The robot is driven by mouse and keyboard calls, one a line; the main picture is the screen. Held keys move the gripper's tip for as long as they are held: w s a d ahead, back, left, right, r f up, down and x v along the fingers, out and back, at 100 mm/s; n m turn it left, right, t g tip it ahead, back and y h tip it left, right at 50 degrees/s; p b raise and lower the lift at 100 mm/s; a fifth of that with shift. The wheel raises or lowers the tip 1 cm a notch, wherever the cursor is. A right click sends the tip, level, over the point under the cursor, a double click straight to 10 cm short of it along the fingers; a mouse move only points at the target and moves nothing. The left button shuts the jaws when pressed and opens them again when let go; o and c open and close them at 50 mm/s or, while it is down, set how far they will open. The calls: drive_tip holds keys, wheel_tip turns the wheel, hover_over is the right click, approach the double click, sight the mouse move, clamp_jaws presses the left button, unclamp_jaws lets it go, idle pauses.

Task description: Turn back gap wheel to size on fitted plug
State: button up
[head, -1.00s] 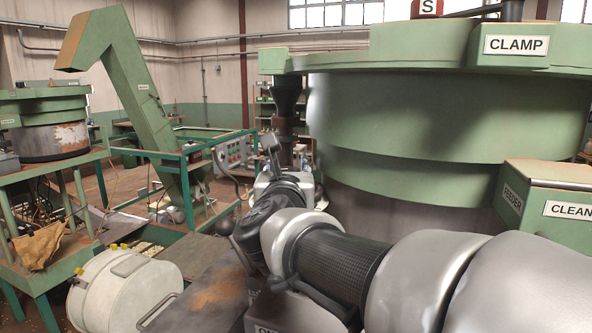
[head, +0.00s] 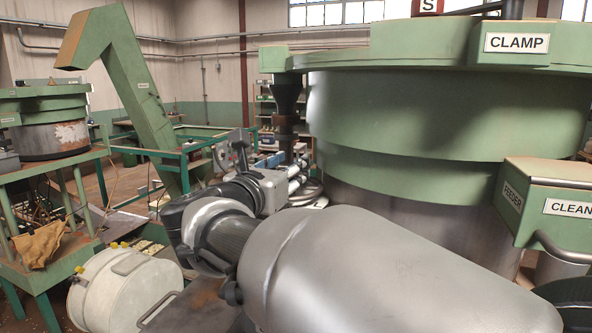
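I cannot make out a gap wheel or a fitted plug in the head view; my arm covers much of the middle and lower foreground. My gripper (head: 236,152) seems to be the small dark and grey part at the far end of my arm, left of the big green hopper (head: 450,110). It is small and partly hidden by my wrist, so I cannot tell whether its fingers are open or shut, or whether it touches anything. The hopper carries a CLAMP label (head: 516,43) on its rim and a dark funnel-shaped spout (head: 287,95) at its left.
A white drum (head: 112,290) lies at lower left beside a green stand (head: 60,275). A green inclined conveyor (head: 130,95) and a second hopper (head: 45,120) stand farther back.

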drive_tip(key=shift+r+m+h, duration=0.1)
drive_tip(key=shift+m+h, duration=0.2)
drive_tip(key=shift+h, duration=0.1)
drive_tip(key=o, duration=1.1)
drive_tip(key=shift+s, duration=0.1)
drive_tip(key=v, duration=1.2)
